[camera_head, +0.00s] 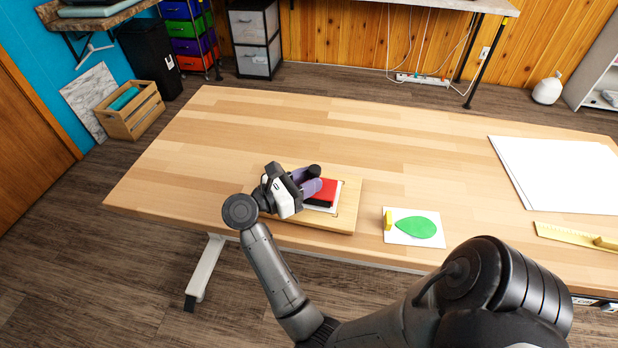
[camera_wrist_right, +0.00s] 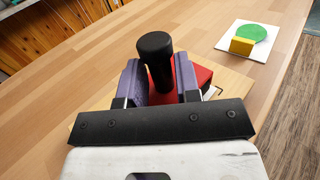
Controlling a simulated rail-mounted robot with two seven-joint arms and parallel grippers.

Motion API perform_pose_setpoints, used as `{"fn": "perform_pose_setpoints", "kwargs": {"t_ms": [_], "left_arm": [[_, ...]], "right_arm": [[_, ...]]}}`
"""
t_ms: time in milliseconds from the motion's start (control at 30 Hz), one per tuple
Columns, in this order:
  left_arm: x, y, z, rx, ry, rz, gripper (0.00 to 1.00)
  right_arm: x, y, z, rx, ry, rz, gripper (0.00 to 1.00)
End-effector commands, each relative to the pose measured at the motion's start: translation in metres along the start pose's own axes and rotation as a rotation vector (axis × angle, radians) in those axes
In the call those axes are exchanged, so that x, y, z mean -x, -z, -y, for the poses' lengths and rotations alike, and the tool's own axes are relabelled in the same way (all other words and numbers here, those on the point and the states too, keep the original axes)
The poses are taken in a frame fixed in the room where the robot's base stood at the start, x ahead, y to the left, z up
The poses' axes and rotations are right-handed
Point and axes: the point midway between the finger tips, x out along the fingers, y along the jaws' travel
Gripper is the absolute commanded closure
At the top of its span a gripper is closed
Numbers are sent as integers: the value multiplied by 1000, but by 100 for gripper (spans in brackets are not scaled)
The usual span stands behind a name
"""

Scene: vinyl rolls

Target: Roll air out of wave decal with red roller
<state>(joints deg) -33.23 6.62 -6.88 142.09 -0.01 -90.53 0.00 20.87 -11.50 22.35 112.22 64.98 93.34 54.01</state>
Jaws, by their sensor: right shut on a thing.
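My right gripper (camera_head: 308,180) is over the wooden board (camera_head: 346,215) near the table's front edge. In the right wrist view, its purple fingers (camera_wrist_right: 160,82) are shut on the upright black handle (camera_wrist_right: 154,46) of the roller. A red part (camera_wrist_right: 203,76) shows below and beside the handle. In the head view, the red part (camera_head: 323,188) shows right of the fingers, above a white sheet on the board. The fingers hide much of it, and I cannot make out a wave decal or whether the roller touches the sheet. My left gripper is not in view.
White sheets (camera_head: 560,175) and a yellow ruler (camera_head: 570,236) lie farther right. The table's middle and back are clear.

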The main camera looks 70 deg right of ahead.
Motion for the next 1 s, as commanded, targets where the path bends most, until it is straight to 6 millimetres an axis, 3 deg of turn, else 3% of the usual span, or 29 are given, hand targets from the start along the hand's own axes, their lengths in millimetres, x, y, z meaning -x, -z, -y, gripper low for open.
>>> {"fn": "perform_pose_setpoints", "kwargs": {"t_ms": [433, 1000], "left_arm": [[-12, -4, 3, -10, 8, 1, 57], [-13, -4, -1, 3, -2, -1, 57]], "right_arm": [[15, 1, 15, -1, 0, -2, 100], [16, 1, 16, 0, 1, -1, 100]]}}
